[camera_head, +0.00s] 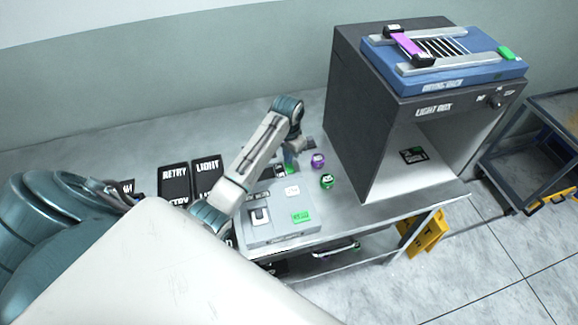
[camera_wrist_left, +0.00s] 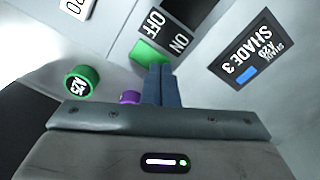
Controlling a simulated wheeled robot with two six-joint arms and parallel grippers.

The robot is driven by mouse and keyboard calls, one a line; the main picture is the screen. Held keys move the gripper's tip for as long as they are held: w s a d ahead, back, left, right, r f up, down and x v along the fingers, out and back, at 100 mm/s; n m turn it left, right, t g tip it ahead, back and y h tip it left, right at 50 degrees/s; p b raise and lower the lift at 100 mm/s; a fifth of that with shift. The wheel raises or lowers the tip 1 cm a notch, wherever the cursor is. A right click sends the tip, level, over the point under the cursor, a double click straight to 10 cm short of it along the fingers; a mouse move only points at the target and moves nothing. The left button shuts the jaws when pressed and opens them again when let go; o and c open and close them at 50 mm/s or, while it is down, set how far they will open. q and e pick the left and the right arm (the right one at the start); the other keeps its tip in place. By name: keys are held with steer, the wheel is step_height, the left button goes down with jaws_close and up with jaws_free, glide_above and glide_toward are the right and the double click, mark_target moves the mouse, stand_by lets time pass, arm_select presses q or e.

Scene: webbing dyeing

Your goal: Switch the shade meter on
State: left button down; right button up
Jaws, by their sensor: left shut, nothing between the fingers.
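A grey box-shaped device (camera_head: 280,222), which looks like the shade meter, sits on the bench with a dark square and a green label on top; its lettering is too small to read. My left gripper (camera_head: 291,160) is above the bench just behind it. In the left wrist view the closed, empty fingers (camera_wrist_left: 161,72) point at a green block (camera_wrist_left: 149,53) beside a black OFF/ON plate (camera_wrist_left: 166,32). I cannot tell whether the fingers touch the block. A dark panel reading SHADE 3 (camera_wrist_left: 246,60) lies to the right. My right gripper is out of view.
A green puck (camera_head: 326,181) and a purple puck (camera_head: 317,160) stand close by. The light box (camera_head: 345,110) rises to the right with a blue rack (camera_head: 440,78) on top. Black RETRY (camera_head: 174,183) and LIGHT (camera_head: 207,177) trays lie left.

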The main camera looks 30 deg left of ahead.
arm_select(q)
steer(key=shift+f, duration=0.45)
steer(key=shift+s, duration=0.1)
steer(key=shift+r+p, duration=0.65)
steer(key=shift+r, duration=2.85)
